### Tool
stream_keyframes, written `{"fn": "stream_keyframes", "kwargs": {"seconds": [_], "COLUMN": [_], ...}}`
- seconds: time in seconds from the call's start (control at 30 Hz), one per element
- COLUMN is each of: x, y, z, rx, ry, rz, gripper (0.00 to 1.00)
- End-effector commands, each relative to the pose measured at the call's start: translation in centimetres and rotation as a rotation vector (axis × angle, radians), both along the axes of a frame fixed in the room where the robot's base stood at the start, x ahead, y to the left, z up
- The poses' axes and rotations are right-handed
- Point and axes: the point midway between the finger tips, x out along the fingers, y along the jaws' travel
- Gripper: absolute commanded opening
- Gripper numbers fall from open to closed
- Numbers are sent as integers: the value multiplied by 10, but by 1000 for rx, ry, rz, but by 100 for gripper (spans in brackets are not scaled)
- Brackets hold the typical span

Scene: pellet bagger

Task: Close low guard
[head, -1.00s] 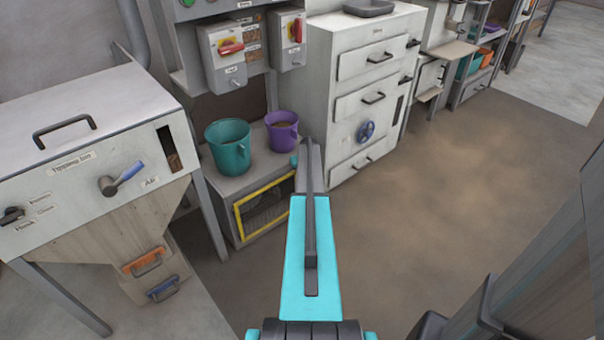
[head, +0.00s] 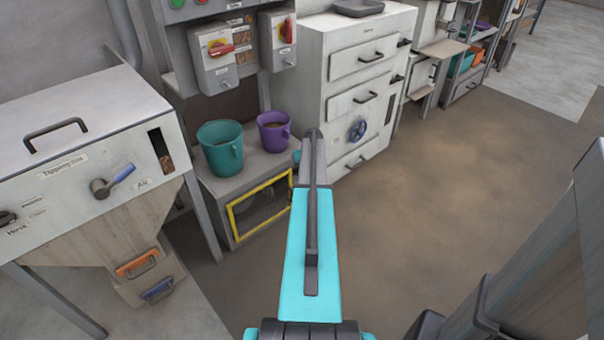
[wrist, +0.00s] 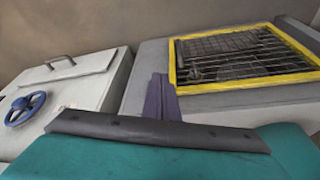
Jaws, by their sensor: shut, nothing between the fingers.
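The low guard (head: 232,220) is a yellow frame with dark mesh on the front of a low grey cabinet beneath two buckets. In the wrist view, which looks upside down, its yellow frame (wrist: 178,65) is at the upper right. I cannot tell whether it sits fully flush. My gripper (head: 298,158) is shut and empty at the far end of my cyan arm, to the right of the guard in the picture. Its fingertips are mostly hidden there by my arm. A teal part and dark bar fill the bottom of the wrist view.
A teal bucket (head: 221,148) and a purple bucket (head: 273,133) stand on the low cabinet. A white drawer cabinet (head: 345,60) with a blue wheel (head: 357,131) is beside it. The tipping bin (head: 70,150) stands at left. The brown floor (head: 450,190) at right is clear.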

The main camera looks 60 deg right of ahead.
Motion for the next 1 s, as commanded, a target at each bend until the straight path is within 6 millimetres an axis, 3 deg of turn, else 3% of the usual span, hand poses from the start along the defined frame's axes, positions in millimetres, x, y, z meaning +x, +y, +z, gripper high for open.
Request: {"fn": "stream_keyframes", "kwargs": {"seconds": [0.23,0.8,1.0], "x": [-8,-7,3], "y": [3,3,28], "z": [18,18,11], "rx": [1,2,19], "ry": [1,1,12], "rz": [0,1,18], "gripper": [0,0,0]}}
